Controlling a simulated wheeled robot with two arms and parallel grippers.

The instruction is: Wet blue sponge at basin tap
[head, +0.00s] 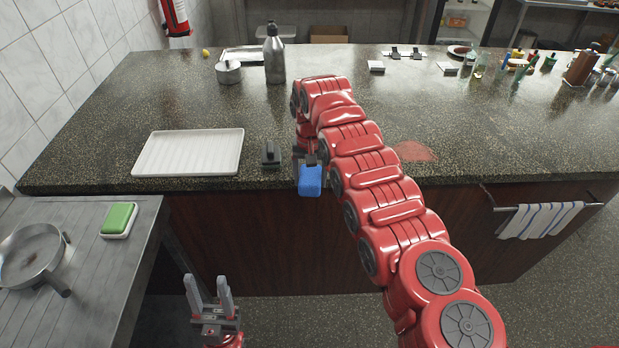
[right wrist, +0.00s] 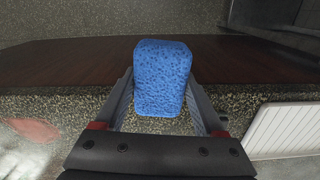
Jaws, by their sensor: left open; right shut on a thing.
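The blue sponge (head: 310,180) is held at the front edge of the speckled counter, in front of its dark wooden face. My right gripper (head: 309,164) is shut on it. In the right wrist view the sponge (right wrist: 162,78) stands between the two fingers of my right gripper (right wrist: 164,100), one on each side. My left gripper (head: 210,298) is open and empty at the lower left, below counter height, with its fingers pointing up. I cannot make out a basin or tap in either view.
A white ribbed tray (head: 190,153) and a small dark block (head: 270,155) lie on the counter (head: 450,110). A green sponge (head: 118,219) and a pan (head: 30,253) are on the metal table at left. A striped towel (head: 540,220) hangs at right.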

